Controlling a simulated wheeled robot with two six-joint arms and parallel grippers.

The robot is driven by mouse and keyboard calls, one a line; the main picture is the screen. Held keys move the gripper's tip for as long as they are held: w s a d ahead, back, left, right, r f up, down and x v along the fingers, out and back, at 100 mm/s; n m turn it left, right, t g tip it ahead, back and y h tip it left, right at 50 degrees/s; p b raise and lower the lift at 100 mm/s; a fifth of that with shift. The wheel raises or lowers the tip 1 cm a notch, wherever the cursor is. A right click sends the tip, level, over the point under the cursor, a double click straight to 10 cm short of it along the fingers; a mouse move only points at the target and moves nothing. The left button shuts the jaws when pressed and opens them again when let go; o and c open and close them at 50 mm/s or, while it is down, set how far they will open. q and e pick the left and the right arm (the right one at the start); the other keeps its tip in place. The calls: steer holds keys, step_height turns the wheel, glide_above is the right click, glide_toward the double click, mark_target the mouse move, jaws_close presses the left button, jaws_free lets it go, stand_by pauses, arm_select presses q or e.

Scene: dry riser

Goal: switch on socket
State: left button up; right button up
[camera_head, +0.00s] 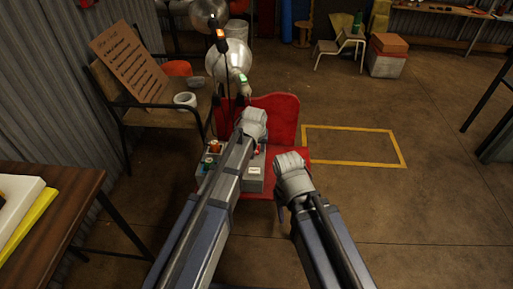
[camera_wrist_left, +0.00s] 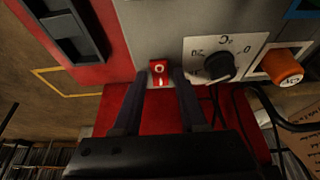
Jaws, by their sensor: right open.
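A small red rocker switch (camera_wrist_left: 158,70) with white markings sits on the grey face of a control box, which also shows in the head view (camera_head: 254,183). My left gripper (camera_wrist_left: 160,88) is open, with one dark finger on each side of the switch. I cannot tell whether the fingertips touch the box. In the head view my left arm covers much of the box, and its fingertips are hidden. My right gripper (camera_head: 283,208) is open and apart from the box, to its right.
The box rests on a red stand (camera_head: 284,112). A black dial (camera_wrist_left: 219,66) on a white plate and an orange knob (camera_wrist_left: 283,67) are right of the switch. A bench (camera_head: 150,114) with a cardboard sign stands at left. Floor by the yellow outline (camera_head: 352,128) is clear.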

arm_select(q)
jaws_close()
steer(key=shift+w+r+g+p, duration=0.3)
steer(key=shift+w+g+p, duration=0.2)
steer(key=shift+g+p, duration=0.1)
steer(key=shift+w+f+g+p, duration=0.15)
steer(key=shift+w+g+p, duration=0.15)
steer(key=shift+g, duration=0.6)
steer(key=shift+s+g, duration=0.1)
steer(key=shift+g, duration=0.6)
steer(key=shift+s, duration=0.1)
